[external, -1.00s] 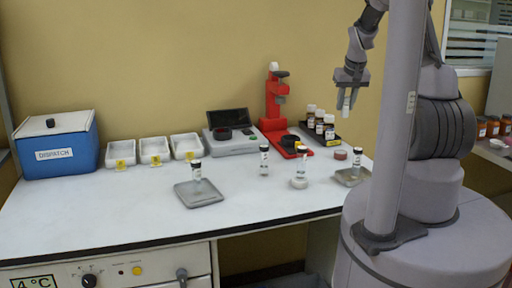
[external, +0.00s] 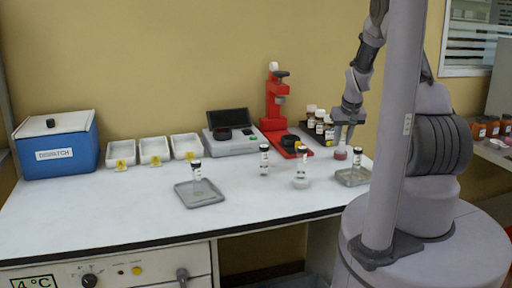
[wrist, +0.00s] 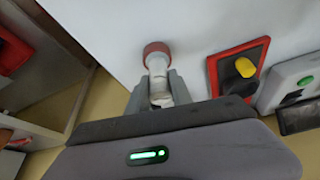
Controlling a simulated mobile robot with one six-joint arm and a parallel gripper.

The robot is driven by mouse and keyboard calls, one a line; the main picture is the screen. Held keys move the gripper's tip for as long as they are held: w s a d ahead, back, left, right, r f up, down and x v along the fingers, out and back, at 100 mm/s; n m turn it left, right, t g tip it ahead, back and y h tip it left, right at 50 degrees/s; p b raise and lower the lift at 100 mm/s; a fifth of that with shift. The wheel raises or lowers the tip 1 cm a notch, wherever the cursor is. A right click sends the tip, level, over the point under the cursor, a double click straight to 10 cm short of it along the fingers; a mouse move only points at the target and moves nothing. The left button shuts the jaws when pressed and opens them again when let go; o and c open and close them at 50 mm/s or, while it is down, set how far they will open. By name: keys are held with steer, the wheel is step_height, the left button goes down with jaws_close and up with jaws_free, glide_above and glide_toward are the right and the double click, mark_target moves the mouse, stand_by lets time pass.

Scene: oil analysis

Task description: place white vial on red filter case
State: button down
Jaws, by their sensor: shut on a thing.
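My gripper (external: 344,138) is low over the right part of the bench, pointing down, and shut on the white vial (external: 342,147). In the wrist view the vial (wrist: 157,66) sticks out between the two fingers (wrist: 158,92). The small round red filter case (external: 340,155) lies on the bench right below the vial. In the wrist view the case (wrist: 151,48) shows around the vial's far end. The vial looks upright and over the case; I cannot tell whether they touch.
A red stand (external: 273,105) is to the left. A vial on a grey tray (external: 352,180) is close in front; another black-capped vial (external: 302,163) stands left of it.

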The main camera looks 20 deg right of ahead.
steer(key=c, duration=1.1)
jaws_free()
steer(key=shift+f, duration=0.15)
steer(key=shift+c, duration=0.2)
steer(key=shift+r, duration=0.3)
steer(key=s+a+f+p+v, duration=0.1)
steer(key=a+p+v, duration=0.1)
steer(key=v, duration=0.9)
steer(key=s+a+p+v, duration=0.1)
steer(key=a+v, duration=0.2)
steer(key=v, duration=0.8)
steer(key=s+a+r+y, duration=0.1)
steer(key=s+a+r, duration=0.1)
steer(key=s+a, duration=0.2)
steer(key=s+a+r+m+t+y, duration=0.1)
steer(key=s+a, duration=0.3)
steer(key=s, duration=0.6)
steer(key=s+a+r+m+y, duration=0.1)
steer(key=s+a+r, duration=0.2)
steer(key=s, duration=0.5)
steer(key=shift+a+r, duration=0.35)
steer(key=shift+a, duration=0.2)
